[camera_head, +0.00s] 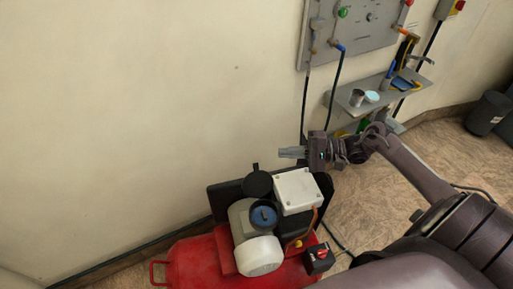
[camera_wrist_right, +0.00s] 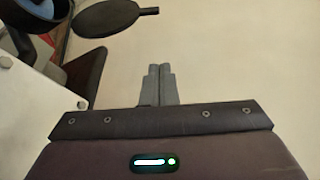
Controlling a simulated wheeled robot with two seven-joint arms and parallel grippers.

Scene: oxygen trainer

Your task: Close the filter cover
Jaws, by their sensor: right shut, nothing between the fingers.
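The filter cover (camera_head: 257,182) is a black round lid standing open on the compressor in the head view. In the right wrist view the cover (camera_wrist_right: 106,18) is at the top, left of the fingers, and part of the housing (camera_wrist_right: 40,12) shows at the top left corner. My right gripper (camera_head: 283,153) is shut and empty, above and to the right of the cover in the head view, apart from it. It also shows in the right wrist view (camera_wrist_right: 158,72). My left gripper is not in view.
The red compressor tank (camera_head: 200,262) has a grey motor (camera_head: 259,256) and a white box (camera_head: 297,190) beside the filter. A grey wall panel (camera_head: 350,30) with hoses and a shelf (camera_head: 375,95) stand behind my right arm. The wall at left is bare.

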